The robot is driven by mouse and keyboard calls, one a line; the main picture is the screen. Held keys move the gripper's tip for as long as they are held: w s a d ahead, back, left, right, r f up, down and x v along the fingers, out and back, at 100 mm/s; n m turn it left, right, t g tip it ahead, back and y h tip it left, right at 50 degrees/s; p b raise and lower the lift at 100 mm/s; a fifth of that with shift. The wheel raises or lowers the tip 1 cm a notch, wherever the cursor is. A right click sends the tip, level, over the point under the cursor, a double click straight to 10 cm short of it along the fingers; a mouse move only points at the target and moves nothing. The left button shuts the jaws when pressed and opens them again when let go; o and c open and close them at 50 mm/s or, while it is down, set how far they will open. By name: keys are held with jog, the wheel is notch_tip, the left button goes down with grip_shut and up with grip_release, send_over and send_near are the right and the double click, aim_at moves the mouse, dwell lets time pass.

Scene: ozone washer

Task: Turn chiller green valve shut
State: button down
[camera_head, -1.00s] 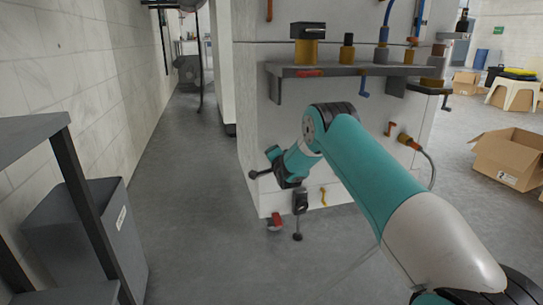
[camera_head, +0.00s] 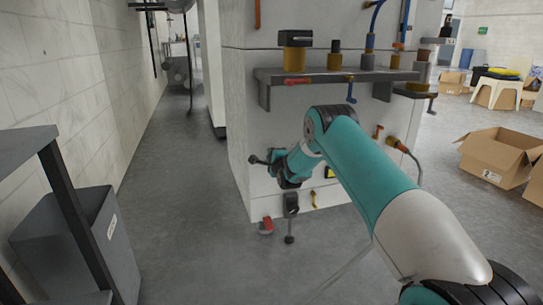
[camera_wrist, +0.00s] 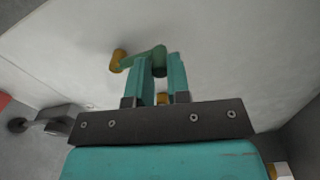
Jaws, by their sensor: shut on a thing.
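The green valve handle (camera_wrist: 142,60) shows in the wrist view as a short green lever reaching from a brass-yellow fitting (camera_wrist: 118,61) on the pale panel. My gripper (camera_wrist: 162,62) has its two teal fingers around the lever's right end and is shut on it. In the head view my arm reaches down to the white machine (camera_head: 240,120), which has several valves low on its face. My wrist and forearm hide the fingertips and the green handle there.
A shelf (camera_head: 390,75) with several fittings juts from the machine above my arm. A black valve (camera_head: 291,205) and a red handle (camera_head: 266,226) sit low on the machine. A grey bin (camera_head: 85,250) stands at left, cardboard boxes (camera_head: 497,155) at right. The aisle floor is clear.

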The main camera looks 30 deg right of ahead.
jog(key=shift+d, duration=0.1)
dwell(0.3)
jog(key=c, duration=1.1)
grip_release()
jog(key=shift+s, duration=0.1)
jog(key=b+v, duration=0.5)
jog(key=v, duration=1.2)
jog(key=shift+s+r+b, duration=0.1)
jog(key=shift+s+b, duration=0.1)
jog(key=shift+b, duration=0.15)
